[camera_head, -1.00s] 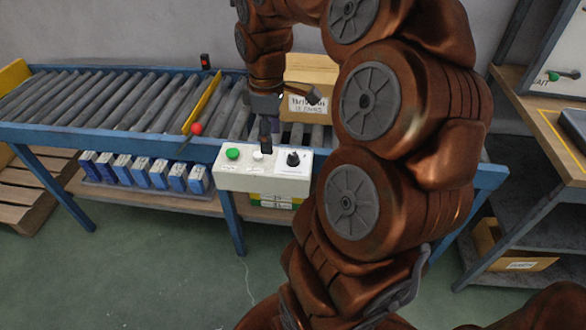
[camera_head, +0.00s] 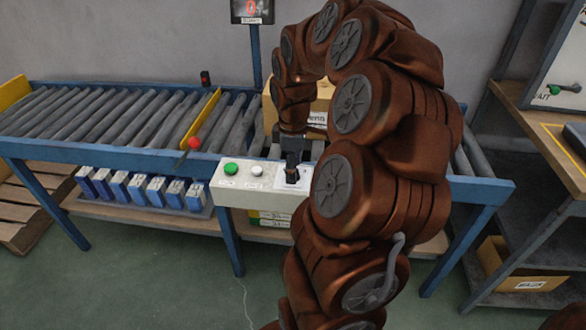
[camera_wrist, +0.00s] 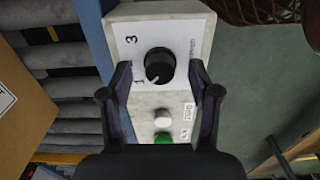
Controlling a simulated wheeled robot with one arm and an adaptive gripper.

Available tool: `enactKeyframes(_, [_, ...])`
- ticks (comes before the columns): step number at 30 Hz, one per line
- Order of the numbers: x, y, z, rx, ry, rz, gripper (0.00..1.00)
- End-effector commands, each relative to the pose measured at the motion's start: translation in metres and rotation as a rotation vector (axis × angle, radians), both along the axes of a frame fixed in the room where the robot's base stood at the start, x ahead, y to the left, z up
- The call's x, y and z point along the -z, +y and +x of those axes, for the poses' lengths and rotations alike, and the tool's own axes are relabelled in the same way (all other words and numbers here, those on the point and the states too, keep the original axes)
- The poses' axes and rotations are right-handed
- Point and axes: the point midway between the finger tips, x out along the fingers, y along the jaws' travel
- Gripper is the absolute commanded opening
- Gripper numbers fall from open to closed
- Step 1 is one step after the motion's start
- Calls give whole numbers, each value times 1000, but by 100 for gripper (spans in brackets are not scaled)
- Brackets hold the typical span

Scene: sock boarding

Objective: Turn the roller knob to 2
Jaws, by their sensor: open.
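The black roller knob (camera_wrist: 159,64) sits on a white label plate at the end of the control box (camera_wrist: 117,37). Its white pointer mark is at the lower left, beside the printed 1; a 3 shows higher up. My gripper (camera_wrist: 159,73) is open, with one finger on each side of the knob. Whether the fingers touch it I cannot tell. In the head view, my gripper (camera_head: 292,168) points down over the right end of the control box (camera_head: 238,196) and mostly hides the knob.
A green button (camera_head: 231,168) and a white button (camera_head: 256,170) sit left of the knob. The roller conveyor (camera_head: 120,120) runs behind, with a red-ball lever (camera_head: 194,143). A cardboard box (camera_head: 318,105) stands behind my arm. A small screen (camera_head: 252,9) is above.

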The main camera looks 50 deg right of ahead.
Motion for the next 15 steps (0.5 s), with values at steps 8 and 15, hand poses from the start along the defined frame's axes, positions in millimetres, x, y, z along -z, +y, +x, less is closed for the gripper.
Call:
enactKeyframes(8, [7,0,0,0,0,0,62])
enactKeyframes(15, [6,0,0,-1,0,0,43])
